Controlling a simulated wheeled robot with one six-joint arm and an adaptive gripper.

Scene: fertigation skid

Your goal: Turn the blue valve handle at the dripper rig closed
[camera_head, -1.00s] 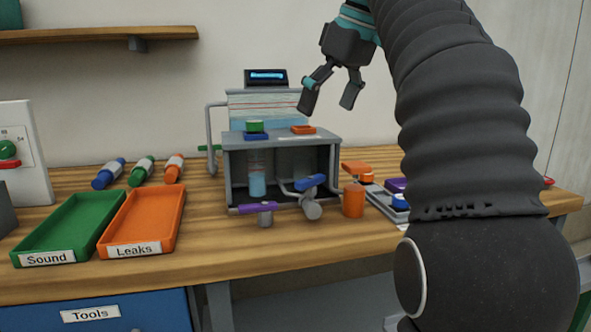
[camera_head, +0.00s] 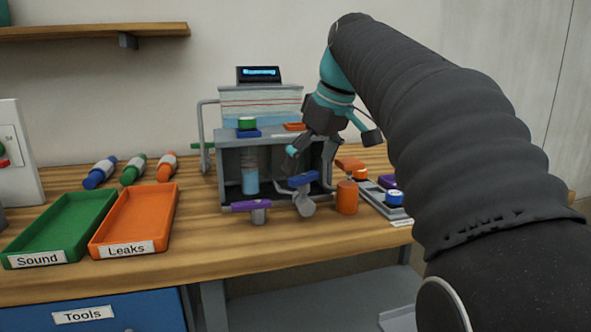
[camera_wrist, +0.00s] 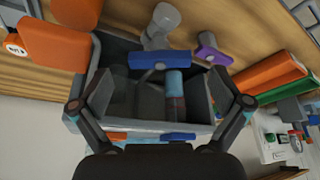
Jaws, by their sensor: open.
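The blue valve handle (camera_head: 302,180) sits on a grey valve body at the front of the grey dripper rig (camera_head: 226,170). In the wrist view the blue handle (camera_wrist: 160,60) lies crosswise, ahead of and between my spread fingers. My gripper (camera_head: 332,148) is open and empty, above and behind the handle in the head view, with no visible contact. Its two fingers also frame the wrist view (camera_wrist: 160,104). A purple handle (camera_head: 252,206) is on another grey valve left of the blue one. My gripper hides part of the rig's right side.
An orange cylinder (camera_head: 347,198) stands close right of the blue handle. A grey tray (camera_head: 378,203) with coloured caps lies further right. The green tray (camera_head: 60,228) and orange tray (camera_head: 135,220) are at left. The bench front before the valves is clear.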

